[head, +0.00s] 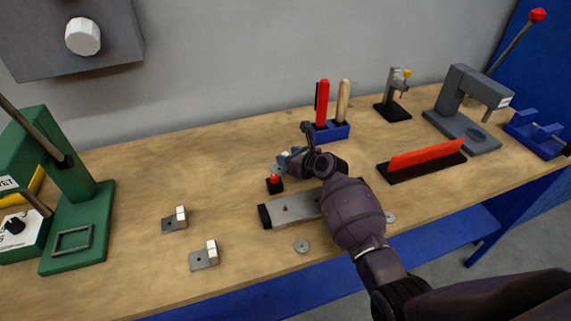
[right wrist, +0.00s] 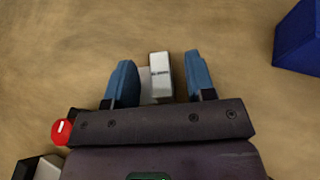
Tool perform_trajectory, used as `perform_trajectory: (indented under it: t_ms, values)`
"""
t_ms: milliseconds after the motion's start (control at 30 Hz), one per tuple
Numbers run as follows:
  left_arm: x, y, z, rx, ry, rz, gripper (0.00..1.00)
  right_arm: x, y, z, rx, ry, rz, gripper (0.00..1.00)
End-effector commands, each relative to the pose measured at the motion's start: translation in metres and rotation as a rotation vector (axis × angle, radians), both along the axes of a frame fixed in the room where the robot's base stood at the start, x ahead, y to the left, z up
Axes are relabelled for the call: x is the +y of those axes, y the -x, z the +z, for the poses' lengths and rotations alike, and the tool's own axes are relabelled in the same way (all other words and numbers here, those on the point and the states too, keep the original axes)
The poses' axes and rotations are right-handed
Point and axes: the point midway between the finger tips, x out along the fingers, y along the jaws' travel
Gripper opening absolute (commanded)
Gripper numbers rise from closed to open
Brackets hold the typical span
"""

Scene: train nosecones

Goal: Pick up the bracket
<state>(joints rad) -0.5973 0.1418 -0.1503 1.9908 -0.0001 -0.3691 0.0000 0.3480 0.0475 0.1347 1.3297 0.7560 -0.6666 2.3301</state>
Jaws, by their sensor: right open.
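A small grey metal bracket with a pale upright block (right wrist: 160,75) lies on the wooden tabletop in the right wrist view. My right gripper (right wrist: 157,82) is open, with one blue finger on each side of the bracket and a gap showing on both sides. The bracket's near end is hidden by the gripper body. In the head view, my right gripper (head: 286,160) is low over the middle of the bench and mostly hides that bracket. Two similar brackets lie at the left, one farther back (head: 175,220) and one nearer the front (head: 205,257). My left gripper is not in view.
A red button on a black base (head: 275,184) stands close by my right gripper. A grey bar fixture (head: 292,208) lies in front, partly under my arm. A blue tool holder (head: 331,132) stands behind. A green press (head: 75,220) is at the left.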

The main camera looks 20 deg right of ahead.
Motion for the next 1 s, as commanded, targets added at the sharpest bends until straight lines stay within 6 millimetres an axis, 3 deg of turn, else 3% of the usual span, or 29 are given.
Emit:
perform_trajectory:
  t_ms: [233, 533, 833, 1000]
  values:
    - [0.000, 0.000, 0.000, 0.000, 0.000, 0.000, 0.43, 0.000, 0.000, 0.000, 0.000, 0.000, -0.001, 0.47]
    - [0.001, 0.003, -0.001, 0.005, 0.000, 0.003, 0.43, 0.000, 0.000, 0.000, 0.000, 0.000, -0.001, 0.01]
    - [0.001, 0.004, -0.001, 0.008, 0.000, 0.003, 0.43, 0.000, 0.000, 0.002, -0.001, 0.000, -0.001, 0.00]
    - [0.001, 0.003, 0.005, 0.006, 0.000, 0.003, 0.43, 0.000, -0.001, 0.019, -0.005, -0.001, -0.001, 0.00]
